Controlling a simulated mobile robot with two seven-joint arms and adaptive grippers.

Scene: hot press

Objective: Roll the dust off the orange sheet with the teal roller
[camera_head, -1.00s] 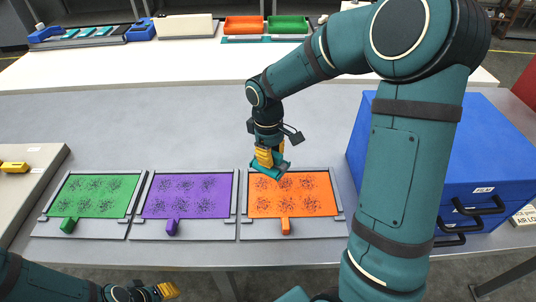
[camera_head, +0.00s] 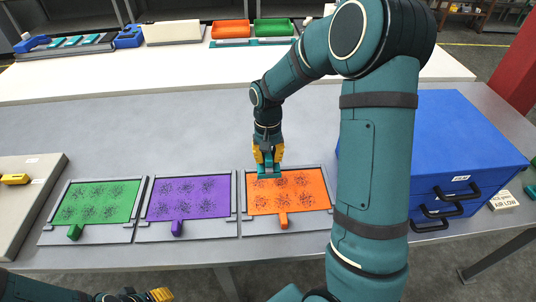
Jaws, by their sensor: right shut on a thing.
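The orange sheet (camera_head: 311,189) lies in a grey frame at the right of a row of three, with several patches of dark specks on it. The teal roller (camera_head: 268,175) is at the sheet's far edge, left of its middle. My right gripper (camera_head: 268,158), with yellow fingers, is shut on the roller from above. I cannot tell whether the roller touches the sheet. My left gripper (camera_head: 160,295) is low at the bottom left, in front of the table and empty; its finger gap is hard to make out.
A purple sheet (camera_head: 187,212) and a green sheet (camera_head: 98,218), both specked, lie to the left. A blue drawer cabinet (camera_head: 450,140) stands at the right, partly behind my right arm. Orange (camera_head: 230,29) and green trays (camera_head: 273,27) stand at the back. The table behind the sheets is clear.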

